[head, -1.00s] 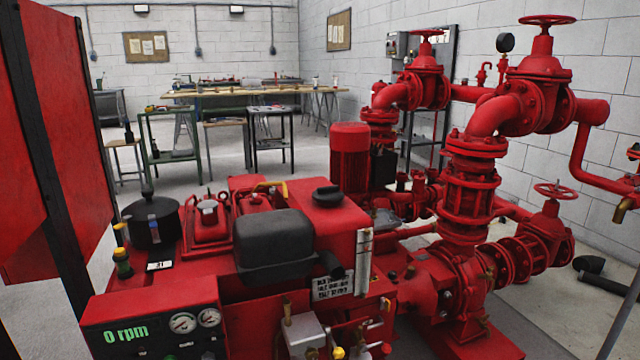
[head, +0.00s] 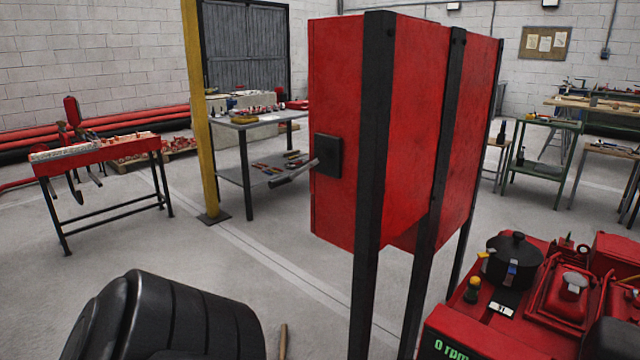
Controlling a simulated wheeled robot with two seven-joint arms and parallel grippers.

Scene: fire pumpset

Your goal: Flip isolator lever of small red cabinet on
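A red cabinet (head: 335,75) on black posts stands in the middle of the head view, seen from its side and back. A black isolator box (head: 327,155) sits on its narrow left side. A grey lever (head: 293,173) sticks out from this box to the left, sloping slightly down. A second red cabinet (head: 472,120) stands close behind it to the right. Which of the two is the small one, I cannot tell for sure. The cabinet fronts are hidden. Neither of my grippers shows in the view.
A red engine pumpset (head: 455,335) stands at the lower right. A large black ribbed object (head: 165,325) fills the lower left. A yellow post (head: 198,100), a red workbench (head: 95,150) and a grey tool table (head: 225,125) stand behind. The floor left of the cabinet is clear.

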